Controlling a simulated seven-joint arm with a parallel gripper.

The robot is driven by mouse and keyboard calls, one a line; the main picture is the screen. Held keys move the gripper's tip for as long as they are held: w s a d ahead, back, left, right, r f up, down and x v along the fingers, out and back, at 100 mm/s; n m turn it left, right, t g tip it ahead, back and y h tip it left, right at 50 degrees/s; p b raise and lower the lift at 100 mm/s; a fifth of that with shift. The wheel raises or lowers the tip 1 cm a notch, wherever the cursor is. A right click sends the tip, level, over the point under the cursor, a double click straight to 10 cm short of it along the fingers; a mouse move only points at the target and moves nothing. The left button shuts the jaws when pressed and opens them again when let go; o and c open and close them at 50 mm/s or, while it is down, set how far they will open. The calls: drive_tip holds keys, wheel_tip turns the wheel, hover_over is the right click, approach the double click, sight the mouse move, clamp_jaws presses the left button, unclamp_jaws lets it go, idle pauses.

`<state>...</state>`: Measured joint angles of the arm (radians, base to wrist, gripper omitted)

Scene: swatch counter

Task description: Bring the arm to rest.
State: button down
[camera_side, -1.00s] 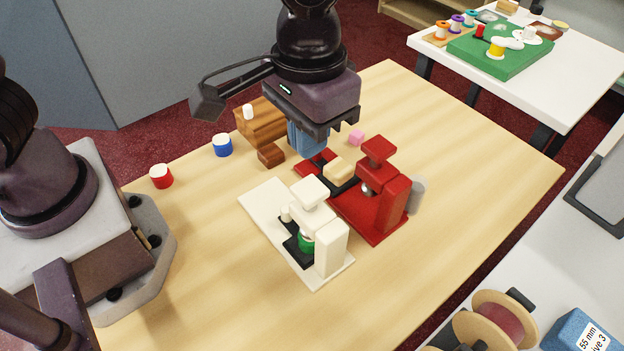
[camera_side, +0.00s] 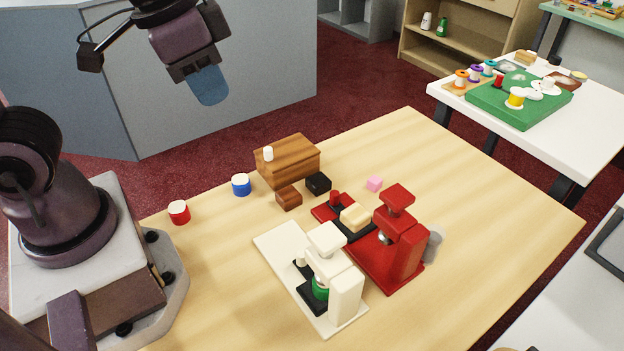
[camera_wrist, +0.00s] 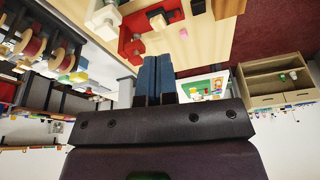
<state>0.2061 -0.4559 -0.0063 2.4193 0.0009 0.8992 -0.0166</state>
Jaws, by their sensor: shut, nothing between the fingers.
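My gripper (camera_side: 209,98) is raised at the upper left of the side view, well clear of the table and behind its back left edge. Its blue fingers are together and hold nothing. They also show shut in the wrist view (camera_wrist: 156,60), pointing up the picture. No object touches my gripper.
The wooden table (camera_side: 480,235) holds a white press (camera_side: 346,292), a red press (camera_side: 405,250), a wooden box (camera_side: 290,158), blue (camera_side: 241,185) and red (camera_side: 179,212) spools and small blocks. A white table (camera_side: 590,135) stands at the back right. Air around my gripper is free.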

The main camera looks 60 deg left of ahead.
drive_tip(key=s+a+r+n+t, duration=0.2)
drive_tip(key=a+r, duration=0.1)
drive_tip(key=a, duration=0.1)
drive_tip(key=shift+s+a+r+y, duration=0.15)
drive_tip(key=shift+s+a+y, duration=0.15)
drive_tip(key=shift+a, duration=0.1)
